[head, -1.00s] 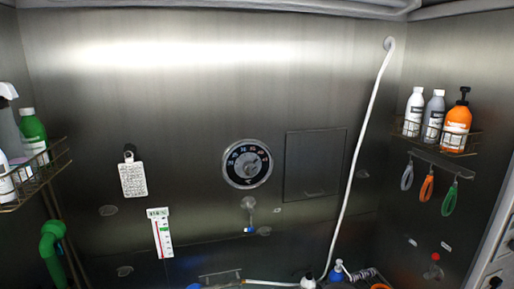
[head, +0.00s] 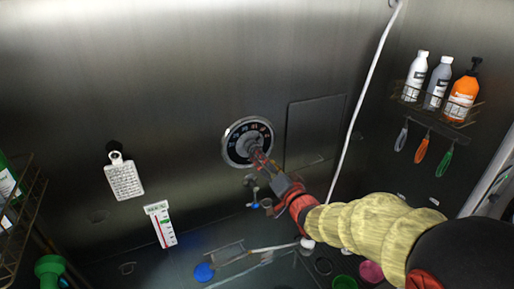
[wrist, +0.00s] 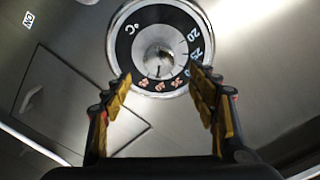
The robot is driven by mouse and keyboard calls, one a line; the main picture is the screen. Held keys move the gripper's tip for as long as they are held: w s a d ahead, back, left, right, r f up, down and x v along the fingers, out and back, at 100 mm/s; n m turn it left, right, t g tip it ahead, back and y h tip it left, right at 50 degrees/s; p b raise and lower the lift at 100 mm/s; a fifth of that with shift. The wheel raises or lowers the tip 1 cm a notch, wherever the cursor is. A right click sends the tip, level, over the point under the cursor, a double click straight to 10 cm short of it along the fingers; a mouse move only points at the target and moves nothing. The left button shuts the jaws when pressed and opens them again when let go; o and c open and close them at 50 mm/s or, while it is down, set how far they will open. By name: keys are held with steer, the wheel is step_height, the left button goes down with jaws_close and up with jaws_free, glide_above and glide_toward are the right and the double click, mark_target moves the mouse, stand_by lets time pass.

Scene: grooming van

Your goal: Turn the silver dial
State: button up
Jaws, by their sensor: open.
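The silver dial (head: 247,142) is a round knob with a black ring of numbers and a bright metal rim, set on the steel wall. In the wrist view the dial (wrist: 158,52) is at the top middle, with its silver centre facing me. My gripper (head: 262,163) is in front of the dial's lower right part in the head view and hides some of it. In the wrist view my gripper (wrist: 161,82) is open, one finger on each side below the dial's centre. Nothing is between the fingers. I cannot tell whether a fingertip touches the dial.
A square panel (head: 313,134) is in the wall right of the dial. A white hose (head: 364,95) hangs beyond it. A wire shelf (head: 432,108) with bottles is at right. A hanging tag (head: 124,180) and a thermometer card (head: 161,224) are at left.

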steer(key=p+x, duration=0.1)
steer(key=x, duration=0.7)
steer(key=shift+a+f+p, duration=0.1)
steer(key=shift+f+p, duration=0.15)
steer(key=shift+p, duration=0.1)
steer(key=shift+c, duration=1.1)
steer(key=c, duration=1)
